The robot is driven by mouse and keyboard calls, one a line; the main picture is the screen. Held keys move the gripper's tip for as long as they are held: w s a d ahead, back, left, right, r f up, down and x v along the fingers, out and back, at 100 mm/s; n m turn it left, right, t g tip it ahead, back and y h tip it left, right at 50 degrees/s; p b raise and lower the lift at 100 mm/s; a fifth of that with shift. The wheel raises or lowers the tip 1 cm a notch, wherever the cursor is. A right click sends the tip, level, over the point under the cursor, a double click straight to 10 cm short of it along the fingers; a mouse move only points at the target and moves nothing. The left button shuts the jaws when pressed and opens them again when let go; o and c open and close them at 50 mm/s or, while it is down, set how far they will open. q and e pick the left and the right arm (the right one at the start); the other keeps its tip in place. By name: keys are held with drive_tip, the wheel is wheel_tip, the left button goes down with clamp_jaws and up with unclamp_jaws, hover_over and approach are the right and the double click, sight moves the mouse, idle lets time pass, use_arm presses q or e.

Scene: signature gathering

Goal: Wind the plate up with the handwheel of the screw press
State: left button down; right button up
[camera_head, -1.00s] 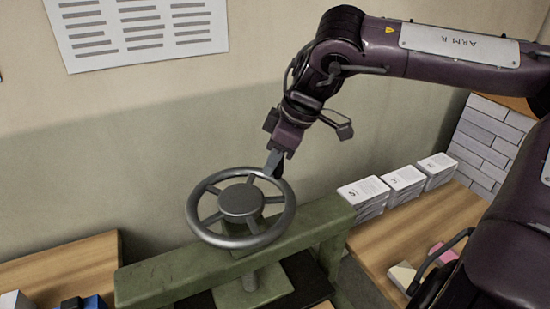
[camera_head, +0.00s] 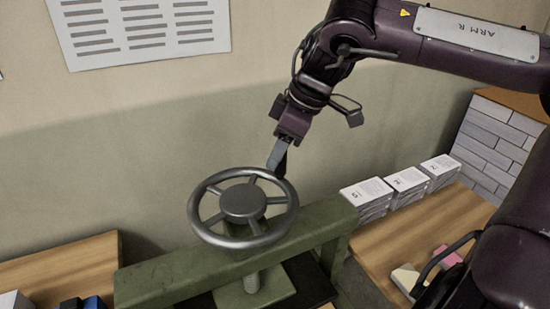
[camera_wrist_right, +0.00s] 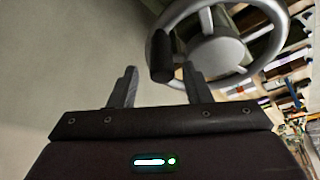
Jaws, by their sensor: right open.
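The grey metal handwheel (camera_head: 243,203) sits above the green press beam (camera_head: 185,270). It has several spokes and a round hub, and also shows in the right wrist view (camera_wrist_right: 217,53). A dark upright handle (camera_wrist_right: 161,57) stands at its rim. My right gripper (camera_head: 278,168) is at the wheel's far right rim, pointing down. In the right wrist view its fingers (camera_wrist_right: 160,78) are apart, with the handle ahead of the gap between them. I cannot tell whether they touch it. Below the beam the screw runs to a green block (camera_head: 255,293), perhaps the plate. My left gripper is out of view.
Several paper stacks (camera_head: 407,182) stand on the wooden table (camera_head: 440,222) right of the press. Pale and pink blocks (camera_head: 405,277) lie nearer. Blue and dark objects (camera_head: 92,302) sit at the lower left. A wall behind bears a printed sheet (camera_head: 140,30).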

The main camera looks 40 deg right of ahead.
drive_tip(key=shift+b+v, duration=0.45)
drive_tip(key=shift+v, duration=2.15)
